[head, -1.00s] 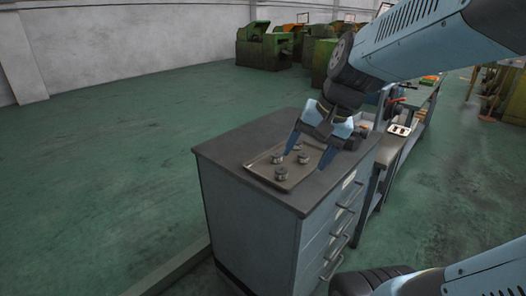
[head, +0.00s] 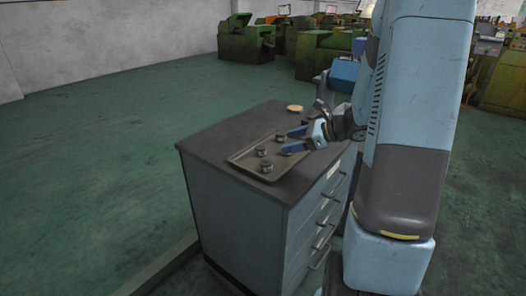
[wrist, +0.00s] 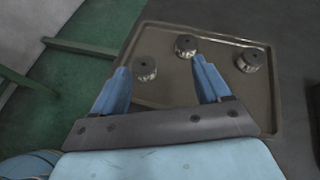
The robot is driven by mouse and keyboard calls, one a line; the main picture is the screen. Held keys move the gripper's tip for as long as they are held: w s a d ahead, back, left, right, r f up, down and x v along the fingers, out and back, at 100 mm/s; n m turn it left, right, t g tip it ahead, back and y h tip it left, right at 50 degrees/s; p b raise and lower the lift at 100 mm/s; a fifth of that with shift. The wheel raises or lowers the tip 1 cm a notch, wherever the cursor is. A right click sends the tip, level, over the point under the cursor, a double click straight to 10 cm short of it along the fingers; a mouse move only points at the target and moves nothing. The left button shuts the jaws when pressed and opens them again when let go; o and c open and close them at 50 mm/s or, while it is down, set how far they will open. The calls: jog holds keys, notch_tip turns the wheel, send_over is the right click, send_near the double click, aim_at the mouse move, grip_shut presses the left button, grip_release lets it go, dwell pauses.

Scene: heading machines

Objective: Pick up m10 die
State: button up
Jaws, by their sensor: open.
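Three small round metal dies lie on a shallow tray (head: 236,158): one near the front (head: 266,167), one in the middle (head: 261,151) and one farther back (head: 281,139). I cannot tell which is the m10 die. My gripper (head: 284,143) is open and empty, reaching in from the right with its fingers pointing left over the tray. In the wrist view, a left die (wrist: 145,70) and a middle die (wrist: 185,46) show between or just past the fingertips (wrist: 160,64). A third die (wrist: 249,61) lies right of the right finger.
The tray sits on a grey drawer cabinet (head: 215,144). A small yellowish round object (head: 295,108) lies at the cabinet's back edge. Green floor (head: 90,170) is open to the left. Green machines (head: 246,40) stand at the back.

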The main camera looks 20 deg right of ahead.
aim_at(264, 147)
jog(key=w+d+f+m, duration=0.1)
jog(key=d+f+m+t, duration=0.1)
jog(key=d, duration=0.1)
jog(key=shift+w+f+m, duration=0.2)
jog(key=shift+w+m, duration=0.2)
jog(key=shift+w+f+t, duration=0.15)
jog(key=shift+w+t, duration=0.05)
jog(key=shift+t, duration=0.1)
jog(key=shift+h, duration=0.3)
jog(key=x, duration=1.3)
jog(key=shift+w+a, duration=0.1)
jog(key=shift+w, duration=0.1)
jog(key=shift+c, duration=0.2)
grip_shut()
